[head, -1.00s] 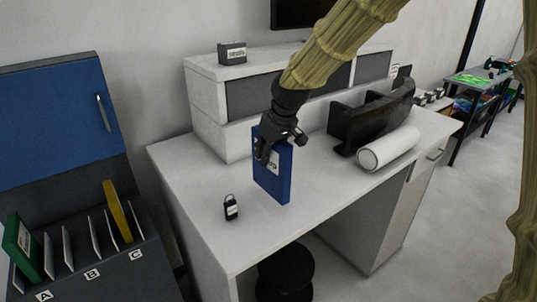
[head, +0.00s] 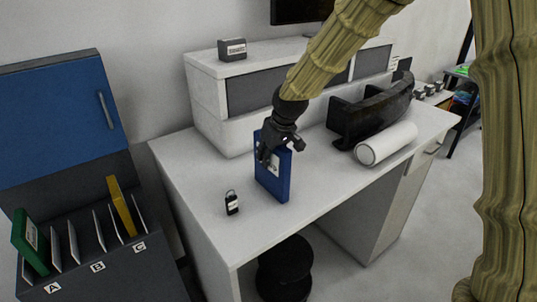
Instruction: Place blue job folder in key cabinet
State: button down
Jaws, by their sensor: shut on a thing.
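The blue job folder (head: 275,181) is upright above the white desk, with a white label near its top. My gripper (head: 273,152) is shut on its upper edge. I cannot tell whether its bottom edge touches the desk. The key cabinet (head: 120,272) is at the lower left, a dark box with slots marked A, B and C and a raised blue lid (head: 57,115). A green folder (head: 30,240) stands in it at the left near A, and a yellow folder (head: 122,205) stands near C. Pale dividers stand between them.
A white roll (head: 385,144) and a black curved bumper (head: 370,110) lie at the right. A small grey box (head: 232,49) sits on the shelf. A black stool (head: 285,265) is below.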

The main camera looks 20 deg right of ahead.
jog(key=c, duration=1.2)
grip_release()
jog(key=shift+f, duration=0.1)
jog(key=shift+o, duration=0.2)
